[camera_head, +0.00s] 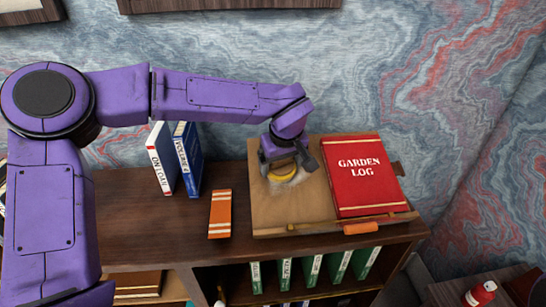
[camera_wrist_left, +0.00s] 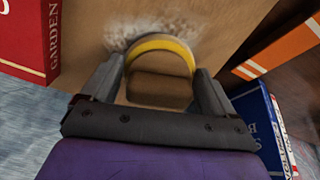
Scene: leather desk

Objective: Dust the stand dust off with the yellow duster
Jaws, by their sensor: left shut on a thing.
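The yellow duster (camera_head: 284,172) is in my left gripper (camera_head: 289,163), which is shut on it. The duster also shows between the fingers in the left wrist view (camera_wrist_left: 160,43). The stand (camera_head: 265,210) is a tan board with a ledge along its front, on top of the dark wooden shelf unit. A pale grey patch of dust (camera_head: 287,181) lies on the board's left part, around and under the duster. It shows at the duster's far edge in the left wrist view (camera_wrist_left: 150,27). The gripper hides part of the patch. My right gripper is not in view.
An orange book (camera_head: 220,214) lies left of the stand. A blue book (camera_head: 187,160) and a white-and-red book (camera_head: 162,157) stand behind it.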

